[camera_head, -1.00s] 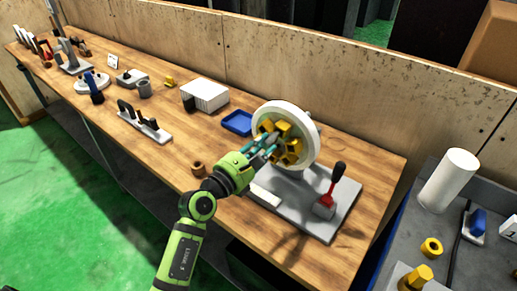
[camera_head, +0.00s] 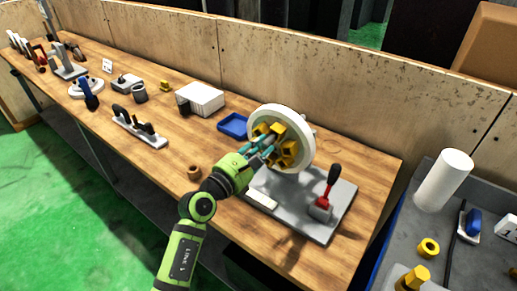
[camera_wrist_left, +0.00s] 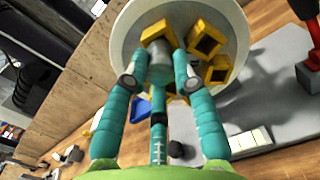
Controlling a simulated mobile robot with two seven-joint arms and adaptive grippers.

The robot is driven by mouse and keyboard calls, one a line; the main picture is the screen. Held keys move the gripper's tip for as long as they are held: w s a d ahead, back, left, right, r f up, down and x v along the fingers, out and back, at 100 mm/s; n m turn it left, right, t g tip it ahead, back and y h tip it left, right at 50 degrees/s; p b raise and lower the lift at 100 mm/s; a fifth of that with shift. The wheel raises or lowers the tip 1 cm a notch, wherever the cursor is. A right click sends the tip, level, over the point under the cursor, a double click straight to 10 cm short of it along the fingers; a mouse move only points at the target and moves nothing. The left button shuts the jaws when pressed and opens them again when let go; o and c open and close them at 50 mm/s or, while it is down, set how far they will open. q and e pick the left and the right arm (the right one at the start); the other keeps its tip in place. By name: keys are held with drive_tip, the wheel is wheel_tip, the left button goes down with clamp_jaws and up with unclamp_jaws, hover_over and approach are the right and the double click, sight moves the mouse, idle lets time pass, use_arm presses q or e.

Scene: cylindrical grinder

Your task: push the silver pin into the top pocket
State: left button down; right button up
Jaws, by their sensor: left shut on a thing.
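My left gripper (camera_head: 262,152) is at the front of the upright white disc (camera_head: 307,146), which carries several yellow pockets. In the left wrist view its teal fingers (camera_wrist_left: 160,82) are shut on the silver pin (camera_wrist_left: 160,62), a short grey cylinder. The pin points at the disc, with a yellow pocket (camera_wrist_left: 157,32) right behind its far end. I cannot tell whether the pin's end is inside that pocket. Another yellow pocket (camera_wrist_left: 205,38) shows to the right of the pin. In the head view the fingers hide most of the pin. My right gripper is not in view.
The disc stands on a grey base plate (camera_head: 312,222) with a red-footed black lever (camera_head: 328,192). A blue tray (camera_head: 233,126), a white box (camera_head: 200,98) and a brown ring (camera_head: 194,172) stand to its left. A wooden wall (camera_head: 330,90) runs behind.

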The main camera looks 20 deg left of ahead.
use_arm(q)
drive_tip(key=shift+w+d, duration=0.25)
drive_tip(key=shift+w, duration=0.45)
drive_tip(key=c, duration=0.9)
unclamp_jaws()
drive_tip(key=shift+s, duration=0.1)
